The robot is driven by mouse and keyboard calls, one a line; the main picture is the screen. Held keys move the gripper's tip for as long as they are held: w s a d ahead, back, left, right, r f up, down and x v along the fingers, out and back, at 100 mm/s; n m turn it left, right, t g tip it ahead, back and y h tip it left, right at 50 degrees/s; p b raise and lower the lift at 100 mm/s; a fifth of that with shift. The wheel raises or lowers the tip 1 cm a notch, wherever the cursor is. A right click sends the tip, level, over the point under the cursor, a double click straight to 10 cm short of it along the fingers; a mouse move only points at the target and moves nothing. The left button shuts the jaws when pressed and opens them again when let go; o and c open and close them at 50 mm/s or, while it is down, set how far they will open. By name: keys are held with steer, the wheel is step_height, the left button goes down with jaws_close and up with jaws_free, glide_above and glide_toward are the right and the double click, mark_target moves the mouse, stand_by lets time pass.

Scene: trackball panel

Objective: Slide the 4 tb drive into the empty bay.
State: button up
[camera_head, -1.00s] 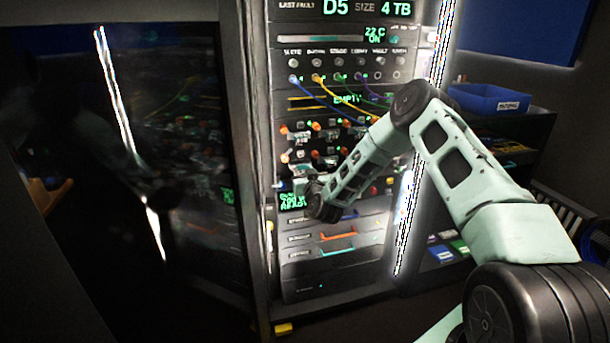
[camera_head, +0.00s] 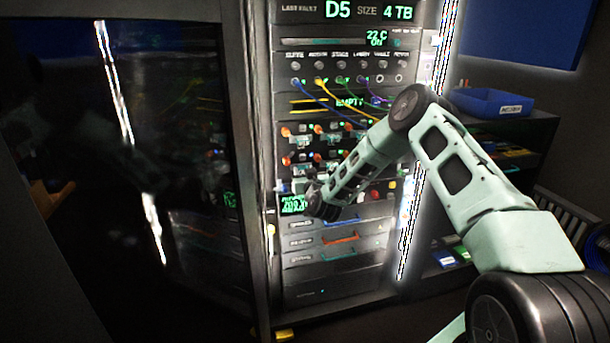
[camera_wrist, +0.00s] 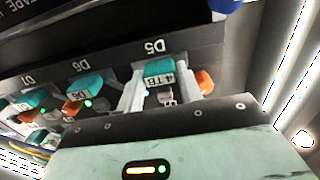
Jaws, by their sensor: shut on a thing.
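The 4 TB drive (camera_wrist: 160,68) shows in the wrist view as a teal-topped block with a "4 TB" label. It is right under the panel mark D5, in line with that bay; how deep it sits I cannot tell. My gripper (camera_wrist: 161,78) is shut on it, with one pale finger on each side. An orange part (camera_wrist: 203,82) shows just right of the right finger. In the head view my wrist is low in front of the rack (camera_head: 260,230) and hides the gripper's fingers and the drive.
Other teal-topped drives (camera_wrist: 86,84) sit to the left under D6 and D7. In the head view, coloured cables (camera_head: 330,98) hang across the rack above my forearm. A display above reads "D5 SIZE 4 TB". A blue bin (camera_head: 490,101) stands on a shelf at right.

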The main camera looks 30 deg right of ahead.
steer(key=o, duration=1)
steer(key=shift+o, duration=0.2)
steer(key=b+v, duration=0.1)
steer(key=v, duration=1.6)
steer(key=shift+s+b, duration=0.2)
steer(key=shift+b, duration=0.15)
steer(key=shift+a+r, duration=0.1)
steer(key=shift+a, duration=0.05)
